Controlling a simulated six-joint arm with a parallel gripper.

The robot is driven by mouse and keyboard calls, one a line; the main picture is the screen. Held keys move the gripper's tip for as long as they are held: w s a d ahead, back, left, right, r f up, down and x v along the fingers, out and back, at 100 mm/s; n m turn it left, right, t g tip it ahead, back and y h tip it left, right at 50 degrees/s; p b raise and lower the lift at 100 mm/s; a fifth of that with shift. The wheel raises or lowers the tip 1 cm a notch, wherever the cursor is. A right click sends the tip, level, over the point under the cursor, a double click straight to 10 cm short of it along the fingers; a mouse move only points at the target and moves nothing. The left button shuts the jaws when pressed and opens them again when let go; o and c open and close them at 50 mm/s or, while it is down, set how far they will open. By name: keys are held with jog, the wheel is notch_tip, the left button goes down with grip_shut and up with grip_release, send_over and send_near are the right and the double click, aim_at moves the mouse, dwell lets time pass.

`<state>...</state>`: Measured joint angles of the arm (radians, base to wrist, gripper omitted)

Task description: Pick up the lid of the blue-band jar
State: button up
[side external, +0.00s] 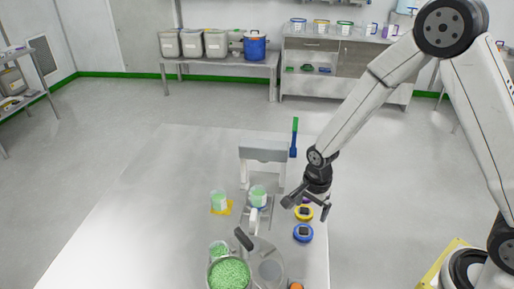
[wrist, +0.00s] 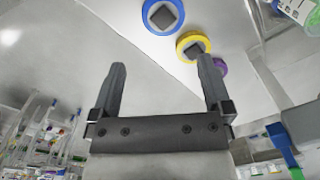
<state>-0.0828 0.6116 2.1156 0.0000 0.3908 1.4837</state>
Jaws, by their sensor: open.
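The blue lid (side external: 303,233), round with a dark square knob, lies flat on the table's right side, and it shows at the top of the wrist view (wrist: 163,17). The yellow lid (side external: 304,213), with a similar knob, lies just behind it and also shows in the wrist view (wrist: 193,46). A purple lid (wrist: 219,67) is partly hidden behind my right finger. My gripper (side external: 306,209) is open and empty above the lids, near the yellow one. In the wrist view the fingers (wrist: 162,65) stand apart, touching no lid.
A jar with green contents (side external: 218,201) stands on a yellow mat. Another jar (side external: 258,195) stands left of my gripper. A bowl of green granules (side external: 230,274) is at the front. The table's left side is clear.

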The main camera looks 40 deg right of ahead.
aim_at(304, 230)
jog(key=shift+w+a+f+m, duration=0.1)
jog(key=shift+w+f+m, duration=0.05)
jog(key=shift+f+m, duration=0.35)
jog(key=shift+w+a+f+m, duration=0.1)
jog(key=shift+w+f+m, duration=0.05)
jog(key=shift+f+m, duration=0.35)
jog(key=shift+f, duration=1.2)
jog(key=shift+f, duration=0.1)
jog(key=shift+a+f, duration=0.1)
jog(key=shift+f, duration=2.4)
jog(key=c, duration=0.9)
jog(key=shift+c, duration=0.2)
jog(key=shift+r, duration=0.15)
